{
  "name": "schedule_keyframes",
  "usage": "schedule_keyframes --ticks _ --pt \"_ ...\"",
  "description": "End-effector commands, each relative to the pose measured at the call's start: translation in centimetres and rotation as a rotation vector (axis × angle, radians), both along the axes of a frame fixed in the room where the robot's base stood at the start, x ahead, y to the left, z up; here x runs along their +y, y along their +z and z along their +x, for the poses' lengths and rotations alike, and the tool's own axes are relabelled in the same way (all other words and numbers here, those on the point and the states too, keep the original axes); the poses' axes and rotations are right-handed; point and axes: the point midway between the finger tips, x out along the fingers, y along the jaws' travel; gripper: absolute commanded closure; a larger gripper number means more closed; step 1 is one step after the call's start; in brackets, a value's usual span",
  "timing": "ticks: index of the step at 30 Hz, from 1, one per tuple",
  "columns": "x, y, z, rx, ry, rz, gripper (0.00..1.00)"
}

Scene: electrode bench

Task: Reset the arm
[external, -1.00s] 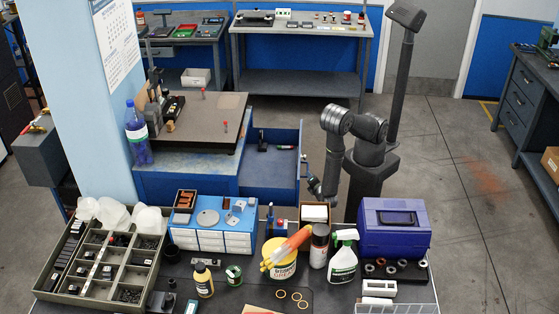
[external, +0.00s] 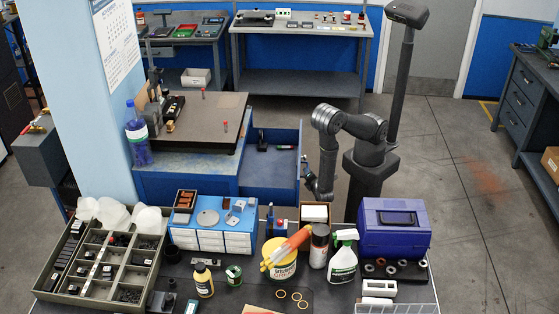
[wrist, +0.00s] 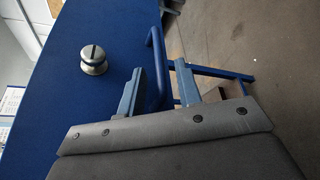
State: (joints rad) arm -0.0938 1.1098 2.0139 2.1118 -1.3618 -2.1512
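My arm stands right of the blue workbench (external: 190,185), bent with its forearm hanging down. My gripper (external: 304,163) is small in the external view, beside the front of the open blue drawer (external: 275,175). In the wrist view my gripper (wrist: 159,68) has its two fingers apart. The blue drawer handle (wrist: 155,45) shows in the gap between the fingers. I cannot tell whether they touch it. A round metal lock (wrist: 94,60) sits on the blue drawer front (wrist: 50,100) to the left.
A few small dark items (external: 262,145) lie in the drawer. A cluttered table in front holds a compartment tray (external: 60,290), a spray bottle (external: 343,262) and a purple toolbox (external: 394,235). A dark post (external: 402,85) stands behind my arm. Open floor (external: 445,200) lies to the right.

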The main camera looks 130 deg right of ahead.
Motion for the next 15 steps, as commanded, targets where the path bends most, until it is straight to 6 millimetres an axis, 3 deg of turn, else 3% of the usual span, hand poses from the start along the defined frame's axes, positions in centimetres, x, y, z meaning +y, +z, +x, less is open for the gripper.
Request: schedule_keyframes --ticks 6,15 --pt "-1.7 -0.4 -0.9 0.001 -0.002 0.0 0.68" --pt "-2.1 -0.4 -0.6 0.0 0.0 0.0 0.68"
